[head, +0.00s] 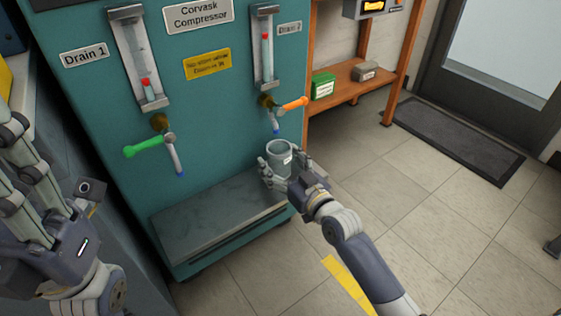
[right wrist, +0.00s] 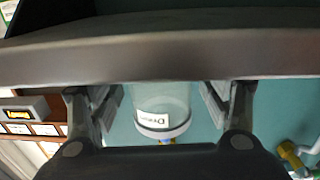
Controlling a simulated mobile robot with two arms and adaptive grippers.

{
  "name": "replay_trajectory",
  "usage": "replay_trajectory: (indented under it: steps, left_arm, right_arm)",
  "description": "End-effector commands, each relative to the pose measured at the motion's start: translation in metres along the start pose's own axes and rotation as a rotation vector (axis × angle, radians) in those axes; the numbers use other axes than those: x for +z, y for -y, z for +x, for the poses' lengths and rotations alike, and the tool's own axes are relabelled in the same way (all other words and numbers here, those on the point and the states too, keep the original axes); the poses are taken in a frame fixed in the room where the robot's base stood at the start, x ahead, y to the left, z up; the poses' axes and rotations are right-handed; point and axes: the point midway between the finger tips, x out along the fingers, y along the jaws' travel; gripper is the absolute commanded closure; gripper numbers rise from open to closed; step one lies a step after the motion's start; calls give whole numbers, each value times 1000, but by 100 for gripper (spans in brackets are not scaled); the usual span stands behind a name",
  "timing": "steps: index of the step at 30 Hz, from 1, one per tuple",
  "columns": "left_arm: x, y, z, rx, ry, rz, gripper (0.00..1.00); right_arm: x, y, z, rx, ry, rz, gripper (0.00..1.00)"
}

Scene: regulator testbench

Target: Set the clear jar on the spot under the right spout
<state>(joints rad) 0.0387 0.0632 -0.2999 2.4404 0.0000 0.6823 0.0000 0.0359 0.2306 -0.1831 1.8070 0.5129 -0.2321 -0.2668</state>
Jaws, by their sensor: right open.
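The clear jar (head: 280,152) is an upright cylinder with a small white label, at the right end of the grey shelf (head: 205,222), below the right spout (head: 275,126). My right gripper (head: 284,168) is open, with one finger on each side of the jar's lower part. In the right wrist view the jar (right wrist: 160,105) appears upside down between the two fingers, with gaps on both sides. The jar's base is hidden by my gripper in the head view. My left gripper (head: 20,175) is empty at the left edge; its fingertips are not clear.
The teal compressor (head: 210,115) carries a green-handled left valve (head: 145,147) and an orange-handled right valve (head: 292,104). The left part of the shelf is bare. A wooden rack (head: 345,88) with small boxes stands to the right. The tiled floor is open beyond my right arm.

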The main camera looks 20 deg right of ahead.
Motion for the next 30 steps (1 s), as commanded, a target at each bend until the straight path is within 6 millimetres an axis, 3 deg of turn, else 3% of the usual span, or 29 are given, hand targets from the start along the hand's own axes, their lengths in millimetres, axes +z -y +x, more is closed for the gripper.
replay_trajectory:
  steps: [8, 21, 30]
  left_arm:
    - [4, 1, -3, -5, 14, 0, 60]
    - [3, 0, -3, -2, 12, -1, 60]
    - [3, 0, -3, -2, 12, -1, 60]
  right_arm:
    - [2, 0, -10, 0, 3, -1, 29]
    - [1, 0, -88, 0, 3, -1, 29]
    - [1, 0, -117, 0, 1, 0, 29]
